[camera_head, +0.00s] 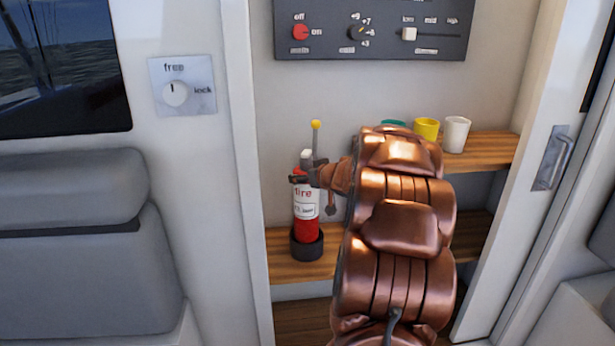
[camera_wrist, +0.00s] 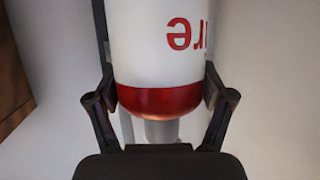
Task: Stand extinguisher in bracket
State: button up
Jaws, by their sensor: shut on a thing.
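The fire extinguisher (camera_head: 307,213), red with a white label band, stands upright on the left of the recess. Its lower end is inside the round black bracket (camera_head: 306,246) on the wooden shelf; whether it rests on the bracket's floor is hidden. My gripper (camera_head: 302,177) is at the upper part of the extinguisher. In the wrist view, the gripper (camera_wrist: 160,98) has one finger on each side of the extinguisher (camera_wrist: 158,50), near its red shoulder, and is shut on it.
A lever with a yellow knob (camera_head: 316,125) rises just behind the extinguisher. A yellow cup (camera_head: 427,129) and a white cup (camera_head: 456,134) stand on the upper shelf (camera_head: 490,149). A dark control panel (camera_head: 370,30) is above. A door frame with a handle (camera_head: 552,158) bounds the right.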

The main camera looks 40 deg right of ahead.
aim_at(307, 192)
jog(key=shift+f+b, duration=1.45)
jog(key=shift+f, duration=1.05)
jog(key=shift+w+d+f, duration=0.1)
jog(key=shift+w+f, duration=0.1)
jog(key=shift+f, duration=0.15)
jog(key=shift+r, duration=0.1)
jog(key=o, duration=1.7)
jog(key=shift+f, duration=0.25)
